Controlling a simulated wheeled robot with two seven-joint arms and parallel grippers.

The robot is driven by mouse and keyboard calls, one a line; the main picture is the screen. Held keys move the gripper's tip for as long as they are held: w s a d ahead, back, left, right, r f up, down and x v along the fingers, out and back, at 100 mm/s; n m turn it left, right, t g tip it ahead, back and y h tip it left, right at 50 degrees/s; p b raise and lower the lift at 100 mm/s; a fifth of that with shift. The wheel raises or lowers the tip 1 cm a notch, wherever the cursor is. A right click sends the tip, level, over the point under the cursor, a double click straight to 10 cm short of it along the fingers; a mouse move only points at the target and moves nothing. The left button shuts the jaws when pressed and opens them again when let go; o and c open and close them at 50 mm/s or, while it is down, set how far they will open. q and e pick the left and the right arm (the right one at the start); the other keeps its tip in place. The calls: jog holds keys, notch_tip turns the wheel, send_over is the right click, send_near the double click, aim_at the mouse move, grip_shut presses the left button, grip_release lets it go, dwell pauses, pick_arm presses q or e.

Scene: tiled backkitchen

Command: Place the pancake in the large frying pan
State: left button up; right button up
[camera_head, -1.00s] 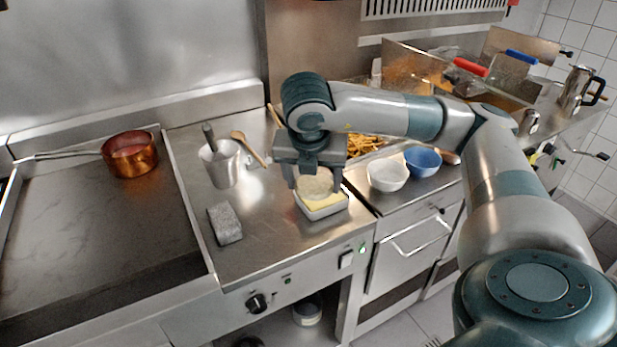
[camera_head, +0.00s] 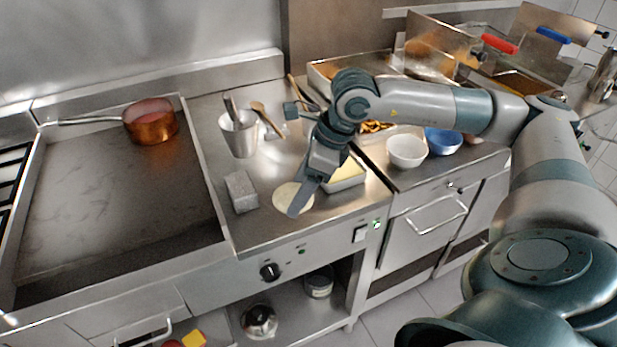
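The pancake (camera_head: 288,194) is a pale, round, flat disc at the middle of the picture, above the steel counter near its front edge. My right gripper (camera_head: 304,196) is turned side-on, with a finger crossing the pancake's right part. The pancake has come along with it, so it appears held between the fingers; the far finger is hidden. A copper pan (camera_head: 152,127) with a long handle stands at the back of the dark flat griddle at left; I see no other pan. My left gripper is not in view.
A white square dish (camera_head: 347,184) with yellow contents sits right of the gripper. The griddle (camera_head: 110,205) is largely bare. White and blue bowls are at right.

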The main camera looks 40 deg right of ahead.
jog(key=n, duration=0.1)
jog(key=a+n+g, duration=0.1)
jog(key=n, duration=0.1)
jog(key=shift+a+f+y, duration=0.3)
jog(key=shift+f+y, duration=0.05)
jog(key=shift+y, duration=0.05)
jog(key=a+n+g, duration=0.1)
jog(key=n, duration=0.2)
jog(key=a+f+n+g, duration=0.1)
jog(key=n, duration=0.2)
jog(key=a+n+g, duration=0.1)
jog(key=a+n, duration=0.1)
jog(key=n, duration=0.1)
jog(key=shift+s+a+f+n+g, duration=0.1)
jog(key=shift+s+f+n+g, duration=0.1)
jog(key=shift+s+n+g, duration=0.15)
jog(key=a+n+g+h, duration=0.1)
jog(key=a+n, duration=0.1)
jog(key=n, duration=0.2)
jog(key=s+a+f+n+g+h, duration=0.1)
jog(key=a+n, duration=0.1)
jog(key=n, duration=0.3)
jog(key=s+a+n+g+h, duration=0.1)
jog(key=a+n+h, duration=0.1)
jog(key=n, duration=0.3)
jog(key=shift+s+a+f+n, duration=0.1)
jog(key=shift+a+f+n, duration=0.15)
jog(key=shift+f, duration=0.1)
